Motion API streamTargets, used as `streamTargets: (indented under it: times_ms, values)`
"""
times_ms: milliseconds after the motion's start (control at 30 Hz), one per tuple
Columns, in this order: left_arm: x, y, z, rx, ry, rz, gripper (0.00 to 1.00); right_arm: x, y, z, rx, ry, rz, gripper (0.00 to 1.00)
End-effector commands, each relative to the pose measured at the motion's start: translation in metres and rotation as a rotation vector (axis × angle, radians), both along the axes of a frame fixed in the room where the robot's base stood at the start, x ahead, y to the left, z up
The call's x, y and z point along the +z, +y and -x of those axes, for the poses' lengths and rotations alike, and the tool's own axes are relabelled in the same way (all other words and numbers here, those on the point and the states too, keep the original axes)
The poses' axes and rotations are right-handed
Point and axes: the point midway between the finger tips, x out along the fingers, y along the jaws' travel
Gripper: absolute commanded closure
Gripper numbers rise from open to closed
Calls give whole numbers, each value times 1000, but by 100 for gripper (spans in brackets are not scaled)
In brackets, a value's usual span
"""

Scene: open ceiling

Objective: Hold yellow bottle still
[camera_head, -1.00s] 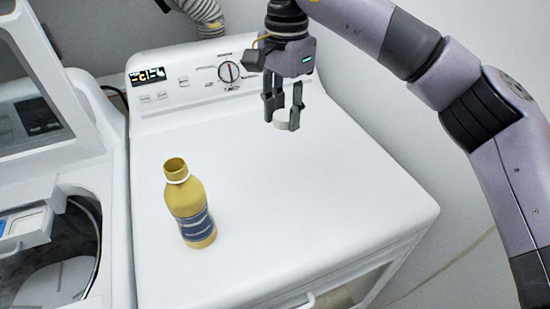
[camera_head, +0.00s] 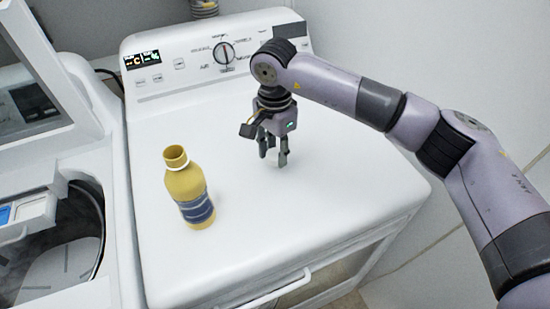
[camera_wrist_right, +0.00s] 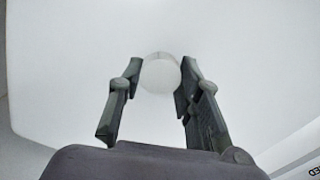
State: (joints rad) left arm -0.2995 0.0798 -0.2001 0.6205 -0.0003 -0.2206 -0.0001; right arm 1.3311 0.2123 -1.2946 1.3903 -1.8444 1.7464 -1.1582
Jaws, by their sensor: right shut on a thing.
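The yellow bottle (camera_head: 186,184) stands upright on the white machine top (camera_head: 330,190) in the head view. It has a blue label, a white ring at the neck and an uncapped mouth. My right gripper (camera_head: 273,158) is to the right of the bottle and apart from it, pointing down over the machine top. In the right wrist view its fingers (camera_wrist_right: 160,75) are shut on a round white cap (camera_wrist_right: 160,77). The cap is hard to make out in the head view. My left gripper is not in view, and nothing holds the bottle.
A control panel with a dial (camera_head: 223,53) rises at the back of the machine. At left, an open washer (camera_head: 40,235) has a raised lid (camera_head: 25,85). A corrugated hose (camera_head: 204,8) shows behind. The machine top around the bottle is clear.

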Motion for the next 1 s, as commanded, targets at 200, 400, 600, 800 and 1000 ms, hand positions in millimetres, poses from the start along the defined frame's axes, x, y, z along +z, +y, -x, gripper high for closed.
streamTargets:
  times_ms: [200,400,600,800,1000]
  values:
    - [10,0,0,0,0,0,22,-31,0,1,1,4,1,100]
    - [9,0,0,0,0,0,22,-37,0,0,1,-1,1,100]
    - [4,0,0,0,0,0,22,-40,0,0,1,0,1,100]
    - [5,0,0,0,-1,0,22,-39,0,0,1,0,1,57]
    - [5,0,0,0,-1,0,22,-39,0,0,0,0,1,48]
